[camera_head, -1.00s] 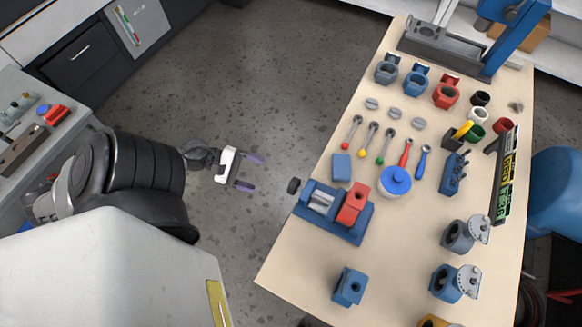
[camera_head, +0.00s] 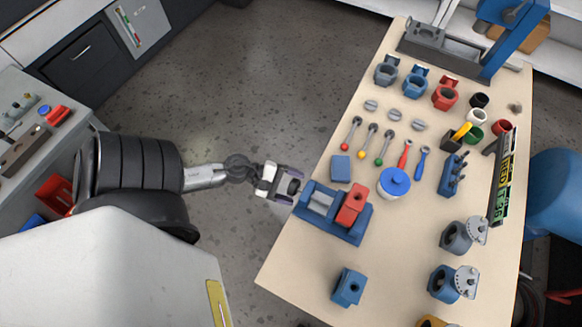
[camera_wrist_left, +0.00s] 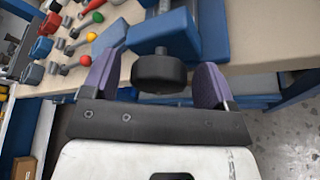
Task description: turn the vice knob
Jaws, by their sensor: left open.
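The vice, blue with a red block (camera_head: 352,204), lies at the left edge of the table. Its black knob (camera_wrist_left: 158,75) points out over the edge and shows in the left wrist view between my two purple fingers. In the head view my left gripper (camera_head: 290,185) is at the knob's end of the vice and hides most of the knob. The gripper is open, with a finger on each side of the knob and a gap visible on both sides. The blue vice body (camera_wrist_left: 165,35) is just beyond the knob. My right gripper is not in view.
The wooden table (camera_head: 300,265) holds a blue block (camera_head: 341,167), a blue lidded jar (camera_head: 395,183), several coloured-tip levers (camera_head: 371,140) and valve bodies (camera_head: 457,237). A blue fixture (camera_head: 349,287) stands near the front. Floor left of the table is clear.

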